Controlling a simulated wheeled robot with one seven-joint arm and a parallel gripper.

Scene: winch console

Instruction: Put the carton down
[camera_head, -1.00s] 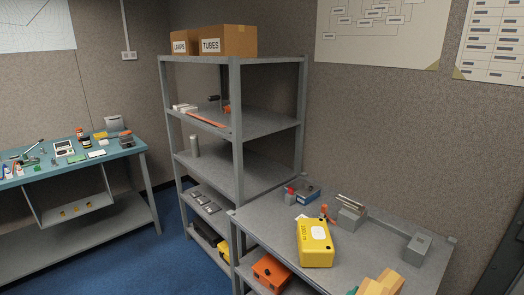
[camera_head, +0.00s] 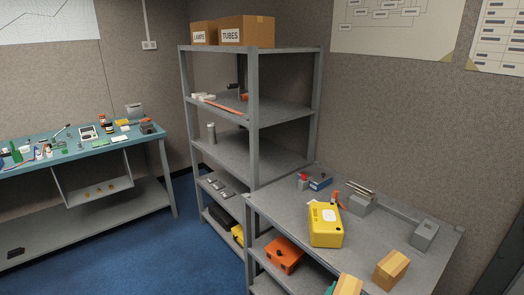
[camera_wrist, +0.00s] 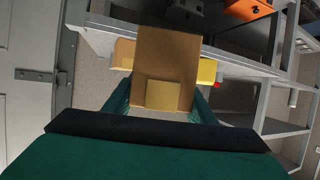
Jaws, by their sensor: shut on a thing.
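My gripper (camera_wrist: 160,88) is shut on a brown carton (camera_wrist: 167,50), with a dark green finger on each side of it. A paler patch (camera_wrist: 162,96) shows on the carton's near end. In the head view the held carton (camera_head: 348,286) shows only in part at the bottom edge, beside a bit of my teal gripper (camera_head: 330,289). It appears in front of the grey bench's near edge; its height above anything is unclear. Another tan carton (camera_head: 391,269) stands on the bench, to the right of the held one.
The grey bench (camera_head: 290,208) bears a yellow case (camera_head: 326,226), a grey holder with rods (camera_head: 361,204), a grey block (camera_head: 424,234) and a blue box (camera_head: 320,183). An orange case (camera_head: 284,254) is on its lower shelf. Bare bench top lies between the yellow case and grey block.

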